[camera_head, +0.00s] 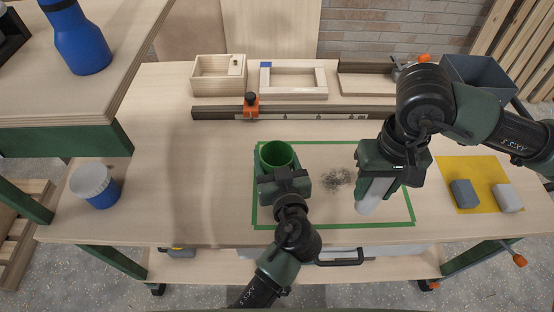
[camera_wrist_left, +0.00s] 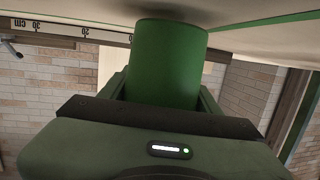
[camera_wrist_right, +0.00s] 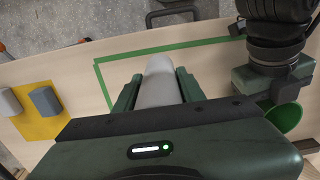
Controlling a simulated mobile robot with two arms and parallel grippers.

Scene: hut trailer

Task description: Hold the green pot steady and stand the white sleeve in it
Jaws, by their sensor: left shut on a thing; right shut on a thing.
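The green pot (camera_head: 277,154) stands upright and open-topped near the left side of the green taped rectangle on the bench. My left gripper (camera_head: 280,172) is shut on the pot from the near side; the pot also shows between its fingers in the left wrist view (camera_wrist_left: 168,62). The white sleeve (camera_head: 369,203) is in my right gripper (camera_head: 376,186), right of the pot, within the taped area in the picture. It shows between the right fingers in the right wrist view (camera_wrist_right: 159,84). Its upper part is hidden by the gripper. Whether it touches the bench is unclear.
A dark speckled patch (camera_head: 337,180) lies between pot and sleeve. A yellow sheet (camera_head: 459,173) with two grey blocks is at right. A blue-and-white cup (camera_head: 94,186) stands at left. Wooden boxes (camera_head: 217,85) and a rail (camera_head: 310,113) line the back.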

